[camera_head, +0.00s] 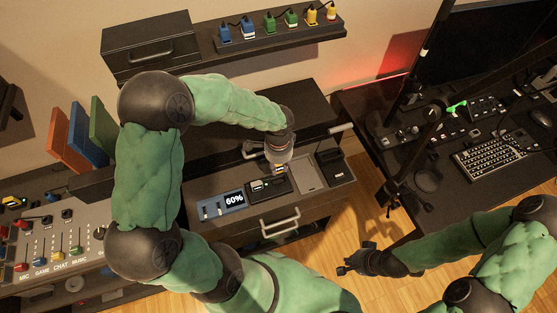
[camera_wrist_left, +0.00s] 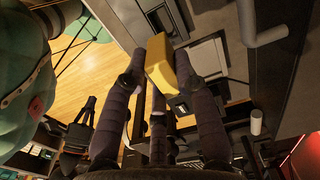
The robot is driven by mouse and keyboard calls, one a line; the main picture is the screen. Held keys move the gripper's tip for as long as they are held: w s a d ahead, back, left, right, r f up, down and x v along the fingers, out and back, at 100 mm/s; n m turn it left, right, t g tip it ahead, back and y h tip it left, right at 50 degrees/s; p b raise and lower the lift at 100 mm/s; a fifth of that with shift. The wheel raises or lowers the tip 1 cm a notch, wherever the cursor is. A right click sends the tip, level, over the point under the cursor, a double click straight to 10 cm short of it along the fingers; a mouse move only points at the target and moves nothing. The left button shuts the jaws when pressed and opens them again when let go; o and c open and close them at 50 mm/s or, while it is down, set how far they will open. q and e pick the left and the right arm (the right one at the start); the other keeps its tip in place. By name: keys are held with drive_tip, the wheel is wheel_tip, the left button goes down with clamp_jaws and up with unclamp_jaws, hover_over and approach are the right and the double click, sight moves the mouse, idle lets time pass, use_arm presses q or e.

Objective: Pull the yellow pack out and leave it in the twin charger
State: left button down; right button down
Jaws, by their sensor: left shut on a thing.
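My left gripper (camera_head: 279,166) points down over the drawer unit's top, just above a black two-part holder (camera_head: 268,188) that looks like the twin charger. In the left wrist view, its fingers (camera_wrist_left: 162,85) are shut on the yellow pack (camera_wrist_left: 160,62). A small dark part with a pale mark shows at the pack's near end. In the head view the gripper mostly hides the pack, and I cannot tell whether it is clear of the holder below. My right gripper (camera_head: 362,261) is open and empty over the floor, right of the drawer unit.
A display reading 60% (camera_head: 235,200) sits left of the holder. A grey plate (camera_head: 307,173) and a black box (camera_head: 333,166) stand to its right. Several coloured plugs line the wall shelf (camera_head: 280,42). A mixer panel (camera_head: 50,240) is at left, a keyboard desk (camera_head: 490,155) at right.

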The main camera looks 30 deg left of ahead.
use_arm(q)
drive_tip(key=shift+f, duration=0.1)
drive_tip(key=shift+f+b, duration=2.2)
drive_tip(key=shift+f, duration=0.65)
drive_tip(key=shift+f+b, duration=0.95)
drive_tip(key=shift+f, duration=0.5)
drive_tip(key=c, duration=0.9)
unclamp_jaws()
drive_tip(key=shift+r, duration=0.1)
wheel_tip(320, 180, up, 12)
drive_tip(key=shift+f, duration=0.1)
